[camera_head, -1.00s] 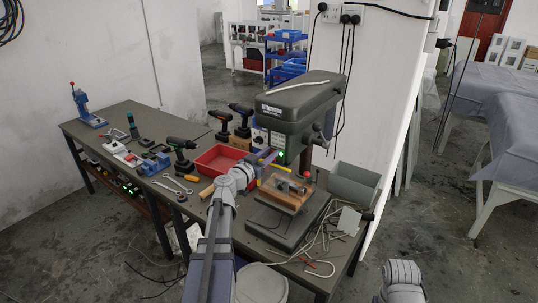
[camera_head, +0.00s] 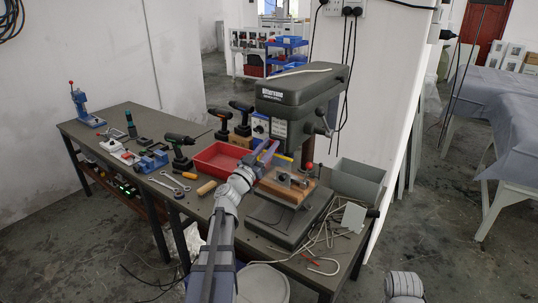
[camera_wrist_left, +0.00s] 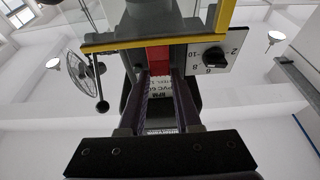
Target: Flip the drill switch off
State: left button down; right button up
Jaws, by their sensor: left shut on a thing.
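The drill press (camera_head: 293,97) stands on the workbench (camera_head: 165,128) with its dark green head over the wooden block. My left gripper (camera_head: 270,147) is at the front of the drill head, below its control panel (camera_head: 277,127). In the left wrist view, the red switch (camera_wrist_left: 158,57) sits below a yellow edge. My left gripper (camera_wrist_left: 158,80) is shut on the red switch, with a finger at each side of it. The switch position cannot be told, as the fingers partly hide it. My right gripper is out of view.
A black dial (camera_wrist_left: 215,57) is beside the switch. A lever with a ball end (camera_wrist_left: 102,105) hangs on the other side. A red tray (camera_head: 213,165) and cordless drills (camera_head: 180,150) lie left of my arm. A grey bin (camera_head: 357,180) stands right of the press.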

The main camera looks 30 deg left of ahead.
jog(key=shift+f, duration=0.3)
pick_arm(q)
jog(key=c, duration=0.6)
grip_release()
jog(key=shift+s+f, duration=0.1)
jog(key=b+v, duration=0.2)
jog(key=v, duration=0.5)
jog(key=shift+s+b, duration=0.25)
jog(key=shift+b, duration=0.15)
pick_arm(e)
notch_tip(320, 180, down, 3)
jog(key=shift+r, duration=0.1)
pick_arm(q)
jog(key=shift+d+f, duration=0.15)
